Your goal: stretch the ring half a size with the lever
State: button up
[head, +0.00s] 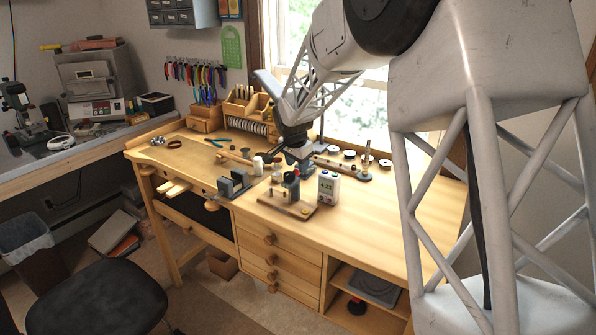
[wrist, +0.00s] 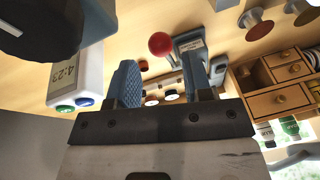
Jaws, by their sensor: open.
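The lever's red ball knob (wrist: 161,43) shows in the wrist view, just beyond the gap between my fingertips and apart from both. A small dark ring-stretching device stands on a wooden base (head: 287,207) on the bench in the head view. My gripper (wrist: 160,78) is open with nothing between its blue ridged fingers. In the head view my gripper (head: 297,163) is low over the bench, just behind the device. A white readout box (head: 329,187) stands right of the device; in the wrist view (wrist: 75,70) its display reads about 4.23. I cannot make out the ring.
A grey block tool (head: 234,184) stands left of the device. Small bottles, rods and discs lie close around my gripper. Wooden drawers and racks (head: 247,103) line the back by the window. The bench's right part (head: 385,217) is clear.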

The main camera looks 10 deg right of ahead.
jog(key=shift+s+a+r, duration=0.1)
jog(key=shift+s+r, duration=0.1)
jog(key=shift+r, duration=0.5)
jog(key=shift+c, duration=0.2)
jog(key=shift+c, duration=1.1)
jog(key=shift+r, duration=0.4)
jog(key=shift+c, duration=1.1)
jog(key=shift+n+g+y, duration=0.4)
jog(key=shift+n+g, duration=0.3)
jog(key=shift+n, duration=0.2)
jog(key=r, duration=0.3)
jog(key=d+r, duration=0.1)
jog(key=r, duration=0.7)
jog(key=shift+s+d, duration=0.1)
jog(key=shift+d, duration=0.1)
grip_shut()
